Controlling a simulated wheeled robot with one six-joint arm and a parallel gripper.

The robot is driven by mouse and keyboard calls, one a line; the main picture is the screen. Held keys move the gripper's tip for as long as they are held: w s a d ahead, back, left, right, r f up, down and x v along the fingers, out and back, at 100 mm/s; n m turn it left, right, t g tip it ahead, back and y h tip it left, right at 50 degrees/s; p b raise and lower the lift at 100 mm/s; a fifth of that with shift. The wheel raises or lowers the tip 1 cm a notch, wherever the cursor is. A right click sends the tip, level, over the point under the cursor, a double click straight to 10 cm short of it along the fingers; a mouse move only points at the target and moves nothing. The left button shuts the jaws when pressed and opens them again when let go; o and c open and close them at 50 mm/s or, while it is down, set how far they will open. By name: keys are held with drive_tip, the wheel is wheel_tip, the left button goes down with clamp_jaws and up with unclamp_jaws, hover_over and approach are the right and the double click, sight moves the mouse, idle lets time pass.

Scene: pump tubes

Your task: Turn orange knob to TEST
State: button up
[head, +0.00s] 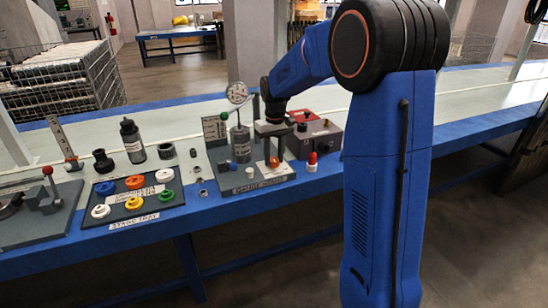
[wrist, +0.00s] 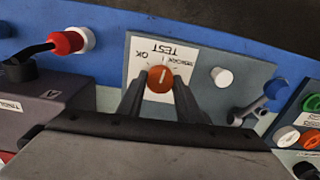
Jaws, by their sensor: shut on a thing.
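The orange knob (wrist: 160,78) sits on a white label on a grey panel (wrist: 200,100), with a pale line across its face running nearly up and down in the wrist view. The label reads TEST and OK upside down there, with a third word too small to read. My gripper (wrist: 160,86) has one finger on each side of the knob and is shut on it. In the head view my gripper (head: 272,152) points down over the knob (head: 274,161) at the front of the panel.
A white knob (wrist: 222,77) stands beside the orange one on the panel. A gauge (head: 238,93) on a canister rises behind. A tray of coloured rings (head: 103,221) lies left.

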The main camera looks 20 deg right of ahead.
sight(275, 159)
drive_tip(key=shift+n, duration=0.6)
drive_tip(key=o, duration=1)
drive_tip(key=shift+o, duration=0.2)
wheel_tip(275, 159, up, 17)
drive_tip(key=shift+d+r, duration=0.2)
drive_tip(key=s+a+r+t, duration=0.1)
drive_tip(key=s+a, duration=0.1)
drive_tip(key=s, duration=1)
drive_tip(key=s+f+t, duration=0.1)
drive_tip(key=s+f, duration=0.3)
drive_tip(key=s, duration=0.4)
drive_tip(key=s+a+f+m+t, duration=0.1)
drive_tip(key=s+f, duration=0.3)
drive_tip(key=s, duration=0.5)
drive_tip(key=s+a+f+t, duration=0.1)
drive_tip(key=s+f, duration=0.3)
drive_tip(key=s, duration=0.5)
drive_tip(key=shift+m+t, duration=0.4)
